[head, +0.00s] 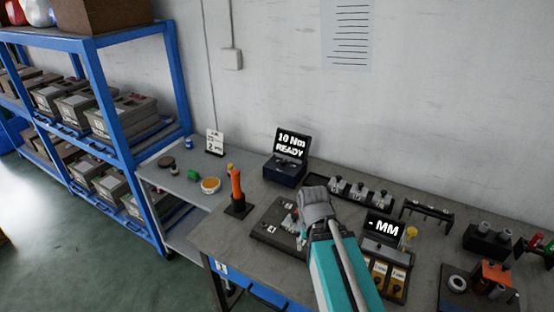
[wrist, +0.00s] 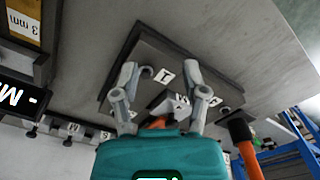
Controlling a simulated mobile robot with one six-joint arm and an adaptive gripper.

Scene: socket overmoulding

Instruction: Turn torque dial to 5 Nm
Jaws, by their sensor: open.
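The torque unit (head: 285,172) stands at the back of the bench in the head view. Its raised screen (head: 291,144) reads "10 Nm READY". The dial itself is too small to make out. My gripper (head: 296,223) is in front of the unit and to its right, over a dark plate (head: 266,236) with labelled spots. In the wrist view my gripper (wrist: 160,76) has its two fingers spread above the same plate (wrist: 150,48), with nothing clearly held between them. The torque unit does not show in the wrist view.
An orange-handled tool (head: 236,186) stands upright in a holder left of the plate. A "- MM" display (head: 383,227) is right of my arm, and a row of small fixtures (head: 358,191) is behind it. A blue shelf (head: 92,95) stands at left.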

